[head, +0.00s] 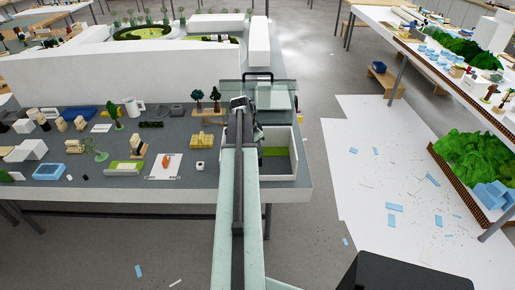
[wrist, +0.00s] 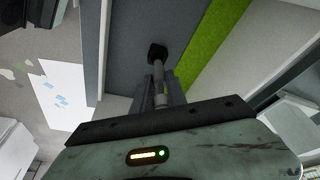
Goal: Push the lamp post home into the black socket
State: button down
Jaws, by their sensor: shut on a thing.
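In the wrist view the grey lamp post (wrist: 159,84) runs from my gripper (wrist: 168,98) toward the black socket (wrist: 157,51). The post's far end meets the socket in the picture; I cannot tell how deep it sits. My gripper is shut on the post. The socket shows against a dark grey surface beside a green strip (wrist: 211,43). In the head view my gripper (head: 243,106) is over the table's right end, at the white-walled tray. My arm hides the post and socket there.
The white-walled tray (head: 298,152) has a green strip inside. Small model trees (head: 198,97), a yellow block (head: 203,140) and a white card with an orange piece (head: 163,166) lie left of my arm. A long white wall (head: 110,80) stands behind.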

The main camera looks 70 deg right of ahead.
jog(key=shift+f+b, duration=1.65)
jog(key=c, duration=1.3)
grip_release()
jog(key=shift+o, duration=0.2)
jog(key=shift+r, duration=0.1)
jog(key=p+v, duration=0.7)
jog(key=shift+r, duration=0.25)
jog(key=shift+w+a, duration=0.1)
jog(key=shift+p, duration=0.3)
